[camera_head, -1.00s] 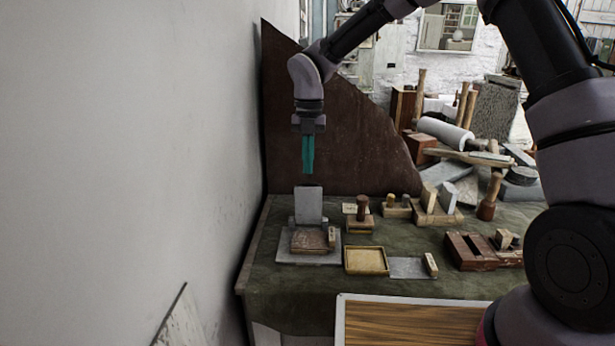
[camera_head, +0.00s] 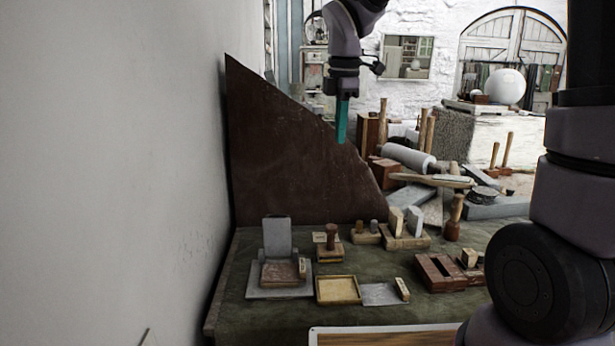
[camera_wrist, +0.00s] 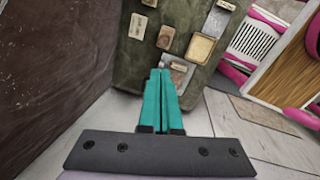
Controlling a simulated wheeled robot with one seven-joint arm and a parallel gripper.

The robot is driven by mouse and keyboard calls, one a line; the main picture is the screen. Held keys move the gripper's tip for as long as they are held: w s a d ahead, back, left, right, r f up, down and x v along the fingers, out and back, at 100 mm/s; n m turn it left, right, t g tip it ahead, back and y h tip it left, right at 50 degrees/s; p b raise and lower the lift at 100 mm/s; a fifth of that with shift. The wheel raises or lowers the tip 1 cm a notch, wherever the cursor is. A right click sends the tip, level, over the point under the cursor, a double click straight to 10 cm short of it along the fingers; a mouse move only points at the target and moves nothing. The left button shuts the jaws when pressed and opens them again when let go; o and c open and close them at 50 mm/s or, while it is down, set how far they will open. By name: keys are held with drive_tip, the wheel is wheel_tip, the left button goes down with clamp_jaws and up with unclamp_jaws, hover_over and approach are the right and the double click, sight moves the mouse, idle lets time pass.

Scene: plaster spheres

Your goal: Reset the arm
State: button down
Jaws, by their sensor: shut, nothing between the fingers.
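My gripper (camera_head: 342,122) hangs fingers down, high above the back of the workbench, in front of the dark brown sloping panel's edge. Its teal fingers are closed together with nothing between them. In the wrist view the gripper (camera_wrist: 160,74) also shows shut, with the bench (camera_wrist: 135,72) below and beyond the fingertips. My arm runs out of the top of the head view and shows again at the right edge.
The green-topped bench (camera_head: 265,317) holds a grey stand (camera_head: 278,238), a shallow yellow tray (camera_head: 338,290), wooden blocks and a brown slotted block (camera_head: 440,272). A brown panel (camera_head: 290,165) rises at the back left beside the wall. Tools and slabs are piled behind.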

drive_tip(key=s+d+r+m+t+y, duration=0.1)
drive_tip(key=s+d+r+m+t, duration=0.1)
drive_tip(key=s+d+m, duration=0.5)
drive_tip(key=s+d+r+m+t, duration=0.3)
drive_tip(key=s+d+m, duration=0.5)
drive_tip(key=m, duration=1)
drive_tip(key=shift+d+r+t+y, duration=0.35)
drive_tip(key=shift+d+r, duration=0.2)
drive_tip(key=shift+d, duration=0.8)
